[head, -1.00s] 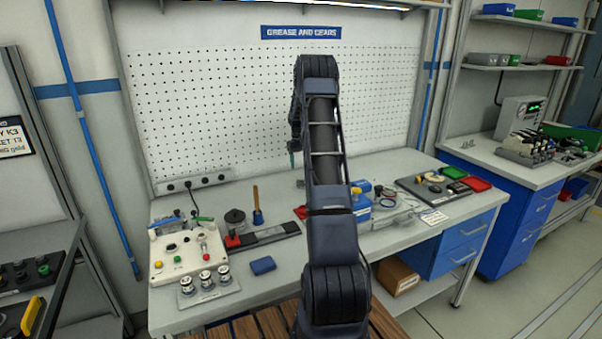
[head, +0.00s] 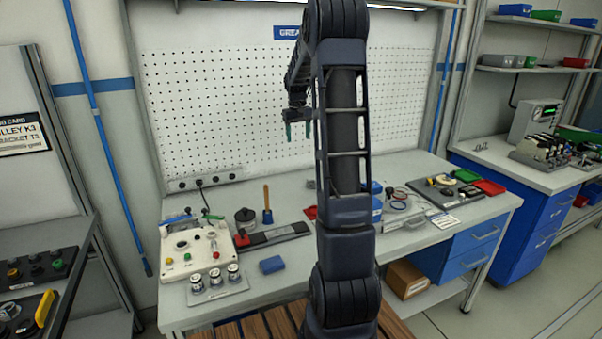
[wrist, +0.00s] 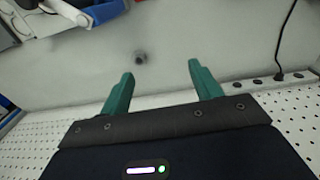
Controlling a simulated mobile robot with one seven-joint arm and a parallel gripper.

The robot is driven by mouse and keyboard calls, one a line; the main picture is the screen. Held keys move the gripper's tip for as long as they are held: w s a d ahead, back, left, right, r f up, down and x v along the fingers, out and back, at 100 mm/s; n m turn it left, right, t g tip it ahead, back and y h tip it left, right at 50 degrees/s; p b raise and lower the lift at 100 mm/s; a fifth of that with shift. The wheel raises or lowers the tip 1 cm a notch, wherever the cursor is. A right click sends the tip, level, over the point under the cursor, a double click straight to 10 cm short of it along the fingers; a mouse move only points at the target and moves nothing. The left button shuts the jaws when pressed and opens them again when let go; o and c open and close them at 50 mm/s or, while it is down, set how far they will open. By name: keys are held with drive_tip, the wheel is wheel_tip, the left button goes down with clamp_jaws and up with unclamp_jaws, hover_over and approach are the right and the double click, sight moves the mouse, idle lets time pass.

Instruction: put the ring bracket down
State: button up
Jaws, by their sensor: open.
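My gripper (head: 299,132) is raised above the back of the workbench (head: 262,291), in front of the pegboard. Its two green fingers also show in the wrist view (wrist: 160,72), spread apart with nothing between them. A small grey round piece with a dark centre (wrist: 140,57) sits on the bench top beyond the fingertips, apart from them. It may be the ring bracket, but it is too small to tell. In the head view my arm hides part of the bench behind it, and only a small pale piece (head: 310,184) shows at the arm's left edge.
A control box (head: 195,247) with buttons and a rack of small cylinders (head: 215,284) stand at the bench's left. A blue block (head: 272,265) lies near the front. A dark tray (head: 445,189) and a red tray (head: 488,187) are at the right. The rear middle-left bench looks clear.

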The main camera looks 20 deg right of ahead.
drive_tip(key=s+a+r+t, duration=0.1)
drive_tip(key=s+a+r, duration=0.5)
drive_tip(key=s, duration=0.4)
drive_tip(key=s+a+t, duration=0.1)
drive_tip(key=s+a, duration=0.2)
drive_tip(key=s, duration=0.7)
drive_tip(key=s+a+f+t, duration=0.1)
drive_tip(key=s+a, duration=0.2)
drive_tip(key=s, duration=0.7)
drive_tip(key=s+a+t, duration=0.1)
drive_tip(key=s+a, duration=0.2)
drive_tip(key=s, duration=0.7)
drive_tip(key=shift+a+f+y, duration=0.3)
drive_tip(key=shift+a+f, duration=0.1)
drive_tip(key=shift+c, duration=0.3)
